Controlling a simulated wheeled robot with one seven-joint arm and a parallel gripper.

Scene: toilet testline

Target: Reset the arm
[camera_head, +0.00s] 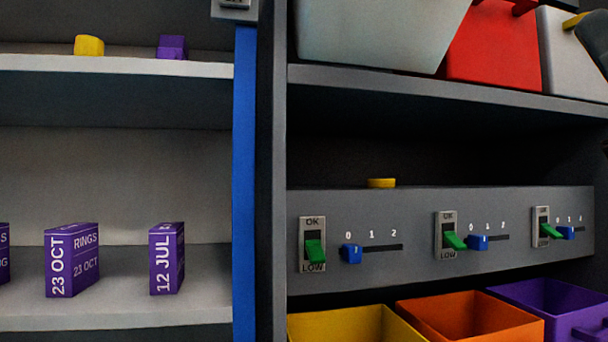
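My gripper does not show clearly in the head view, so I cannot see whether it holds anything. A dark shape (594,40) is cut off by the upper right edge, in front of a light grey bin. I cannot tell whether it is part of my arm. Another small dark piece shows at the right edge, lower down.
A grey panel (420,266) has green switches (315,250) and blue sliders (351,254). A yellow round piece (381,183) lies on its top. Bins stand below, including an orange one (470,313), and above. The left shelves hold purple boxes (71,260).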

